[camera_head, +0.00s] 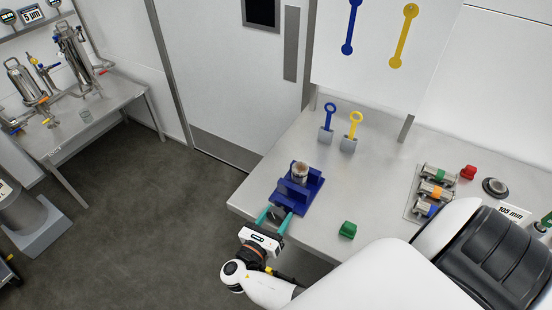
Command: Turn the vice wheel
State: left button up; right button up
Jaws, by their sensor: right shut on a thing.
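A blue vice (313,187) stands near the left front edge of the grey workbench. A metal cylinder (299,171) sits upright in it. The vice wheel (277,212) is a small dark shape at the vice's front side, largely hidden between the fingers. My right gripper (273,214) reaches up from below with its two teal fingers on either side of the wheel, shut on it. My left gripper is not in view.
Blue (327,122) and yellow (351,130) tools stand in holders behind. A tray of metal fittings (416,205) and a red block (468,172) are farther right. The bench middle is clear.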

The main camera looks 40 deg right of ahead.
jog(key=m+b, duration=0.1)
jog(key=m, duration=0.1)
jog(key=shift+m, duration=0.4)
jog(key=shift+d+m+b, duration=0.1)
jog(key=shift+m+b, duration=0.5)
jog(key=shift+m, duration=1.1)
jog(key=o, duration=1)
jog(key=b+v, duration=0.3)
jog(key=v, duration=0.9)
